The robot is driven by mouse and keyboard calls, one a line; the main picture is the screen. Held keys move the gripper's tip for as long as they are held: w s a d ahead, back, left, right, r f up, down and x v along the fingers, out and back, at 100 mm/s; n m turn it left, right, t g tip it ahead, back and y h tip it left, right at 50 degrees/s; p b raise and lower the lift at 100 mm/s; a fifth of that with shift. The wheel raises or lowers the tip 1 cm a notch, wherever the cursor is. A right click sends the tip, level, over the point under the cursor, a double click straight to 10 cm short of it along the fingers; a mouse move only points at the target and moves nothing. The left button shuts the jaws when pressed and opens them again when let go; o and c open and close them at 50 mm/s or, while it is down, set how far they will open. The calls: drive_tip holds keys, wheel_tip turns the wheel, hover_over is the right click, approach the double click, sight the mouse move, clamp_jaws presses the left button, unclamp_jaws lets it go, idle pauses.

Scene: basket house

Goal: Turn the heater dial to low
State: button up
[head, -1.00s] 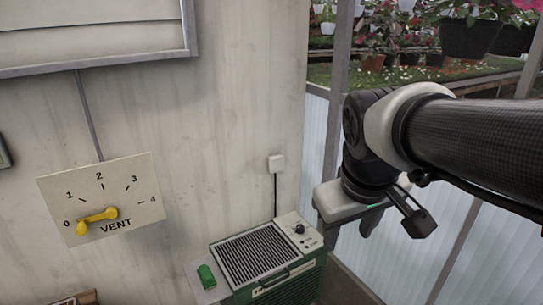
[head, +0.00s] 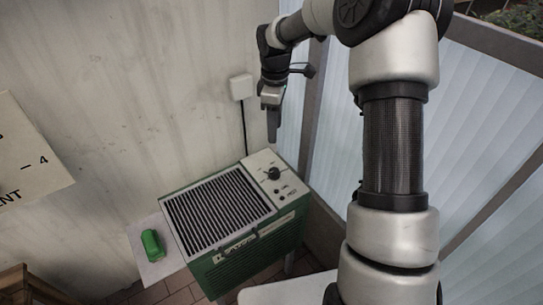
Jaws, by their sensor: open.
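The heater (head: 262,250) is a green box with a dark slatted grille on top, standing against the wall. Its black dial (head: 272,174) sits on a pale control panel (head: 258,161) at the heater's right end. Small marks show near the dial, but they are too small to read. My gripper (head: 273,138) points down, above and just behind the dial in the picture, apart from it. Its fingers overlap in this view and nothing shows between them.
A green object (head: 152,244) lies on a pale shelf (head: 146,262) left of the heater. A white wall box (head: 241,87) has a cord running down behind the heater. Translucent panels (head: 460,110) with a metal frame stand on the right.

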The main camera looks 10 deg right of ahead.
sight(274, 171)
wheel_tip(274, 171, down, 18)
drive_tip(key=shift+r+b, duration=0.2)
drive_tip(key=shift+b, duration=1.05)
drive_tip(key=c, duration=1.1)
